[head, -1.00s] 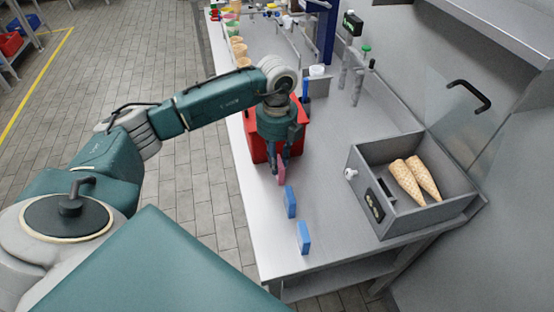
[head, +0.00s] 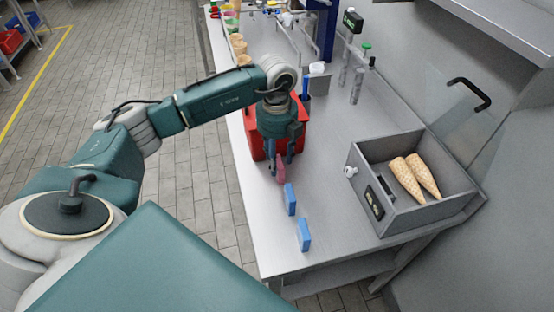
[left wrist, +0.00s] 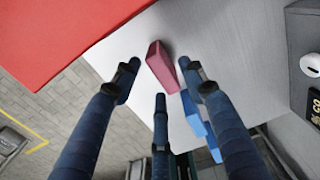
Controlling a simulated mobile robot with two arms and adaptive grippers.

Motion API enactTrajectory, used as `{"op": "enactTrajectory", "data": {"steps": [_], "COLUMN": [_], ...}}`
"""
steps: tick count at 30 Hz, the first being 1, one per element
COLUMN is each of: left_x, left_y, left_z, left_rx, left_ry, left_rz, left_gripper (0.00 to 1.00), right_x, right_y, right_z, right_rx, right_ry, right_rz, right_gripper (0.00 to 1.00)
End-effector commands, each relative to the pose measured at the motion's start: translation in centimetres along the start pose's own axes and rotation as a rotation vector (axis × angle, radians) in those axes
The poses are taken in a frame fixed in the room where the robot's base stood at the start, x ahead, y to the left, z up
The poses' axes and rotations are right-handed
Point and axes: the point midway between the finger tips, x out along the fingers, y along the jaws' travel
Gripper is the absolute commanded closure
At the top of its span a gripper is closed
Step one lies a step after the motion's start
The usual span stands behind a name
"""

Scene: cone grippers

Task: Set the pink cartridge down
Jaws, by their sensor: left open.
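The pink cartridge (head: 281,175) stands on the grey worktop, in line with two blue cartridges. In the left wrist view the pink cartridge (left wrist: 162,67) shows between the spread fingers, with gaps to them. My left gripper (head: 283,168) points down over it and is open; its dark fingers partly hide the cartridge in the head view. The nearer blue cartridges (head: 290,199) and (head: 304,235) stand in front of it; they show partly behind a finger in the left wrist view (left wrist: 193,114). My right gripper is not in view.
A red box (head: 253,140) stands right behind the gripper. A grey bin (head: 430,220) with two waffle cones (head: 408,179) stands at the right. Coloured cups and metal fixtures line the far worktop. The worktop's left edge is close to the cartridges.

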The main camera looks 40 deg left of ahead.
Motion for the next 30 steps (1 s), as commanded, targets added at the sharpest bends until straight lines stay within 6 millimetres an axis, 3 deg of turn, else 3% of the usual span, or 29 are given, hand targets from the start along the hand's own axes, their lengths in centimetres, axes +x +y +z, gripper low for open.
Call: {"op": "enactTrajectory", "data": {"steps": [15, 21, 30], "left_x": [-9.8, -11.3, -11.4], "left_y": [-0.1, 0.0, 0.0], "left_z": [0.1, 0.0, 0.0], "left_rx": [-0.001, -0.001, -0.001], "left_ry": [-0.003, -0.001, -0.001], "left_rz": [-0.004, -0.001, 0.0], "left_gripper": [0.57, 0.57, 0.57], "right_x": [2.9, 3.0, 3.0], "right_y": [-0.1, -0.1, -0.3], "right_z": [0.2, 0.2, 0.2], "right_rx": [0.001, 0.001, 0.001], "right_ry": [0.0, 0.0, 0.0], "right_rz": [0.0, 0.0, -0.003], "right_gripper": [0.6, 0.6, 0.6]}}
